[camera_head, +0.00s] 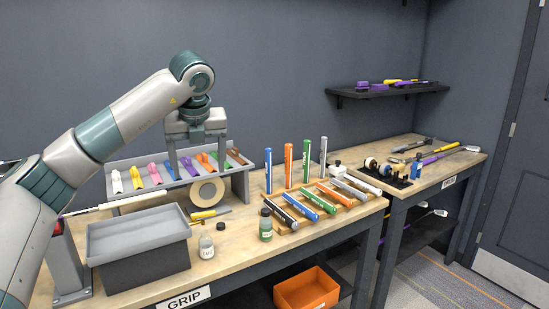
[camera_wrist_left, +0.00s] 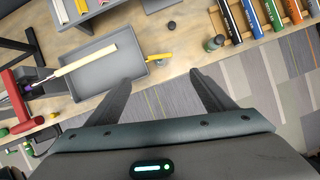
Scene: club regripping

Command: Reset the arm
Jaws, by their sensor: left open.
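My left arm comes in from the left, bends at a high elbow, and its left gripper (camera_head: 198,172) points down in front of the sloped grey rack. The gripper is open and empty. In the left wrist view the two dark fingers stand wide apart, with only floor and bench edge seen between the tips (camera_wrist_left: 160,80). My right gripper is not seen.
The grey rack (camera_head: 243,187) holds several coloured strips. A tape roll (camera_head: 207,191), small bottles (camera_head: 206,246), upright tubes and a wooden rack of coloured grips (camera_head: 312,206) stand on the bench. An orange bin (camera_head: 306,290) is below. Space above the bench is free.

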